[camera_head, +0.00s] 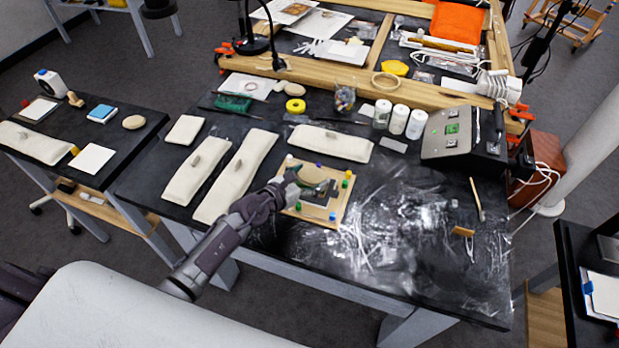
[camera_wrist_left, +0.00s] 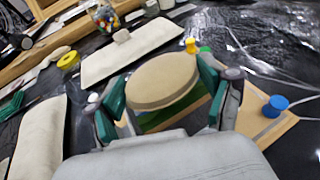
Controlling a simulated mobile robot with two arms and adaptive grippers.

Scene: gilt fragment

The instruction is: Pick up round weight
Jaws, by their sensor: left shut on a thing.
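The round weight (camera_wrist_left: 163,80) is a tan, flat-topped disc in the left wrist view. It also shows in the head view (camera_head: 312,174), over a wooden board with coloured pegs (camera_head: 325,219). My left gripper (camera_wrist_left: 160,96) has its green-padded fingers on either side of the weight and is shut on it. In the head view the left gripper (camera_head: 298,182) reaches in over the board's left side. I cannot tell whether the weight is clear of the board. My right gripper is in neither view.
Pale padded strips (camera_head: 236,175) lie left of the board, and another (camera_head: 330,143) lies behind it. Crumpled clear film (camera_head: 400,230) covers the table to the right. A dark control box (camera_head: 462,138), white jars (camera_head: 399,119) and a jar of beads (camera_head: 345,98) stand farther back.

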